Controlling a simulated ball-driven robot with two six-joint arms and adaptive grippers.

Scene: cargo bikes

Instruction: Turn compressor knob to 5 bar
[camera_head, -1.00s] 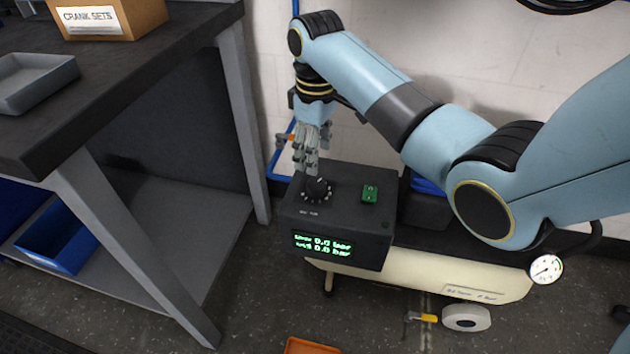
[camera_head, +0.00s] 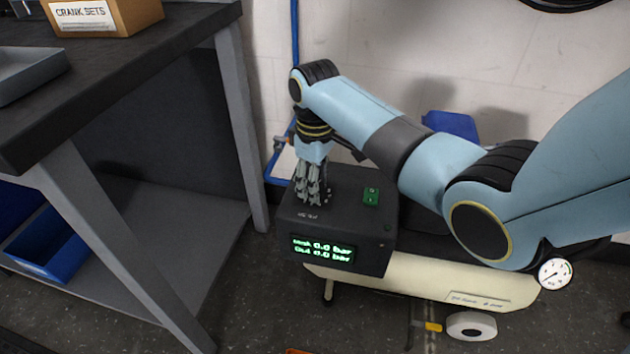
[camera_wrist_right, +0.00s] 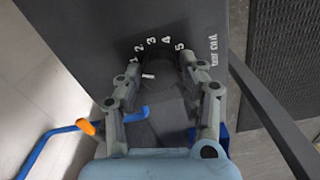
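A white mark on the knob points left, below the 1. Numbers 1 to 5 arc around it. My left gripper is not in view.
A green switch (camera_head: 371,195) is on the box top, right of my gripper. The bench (camera_head: 150,65) with a crank sets box (camera_head: 100,17) is at left. A blue pipe runs behind.

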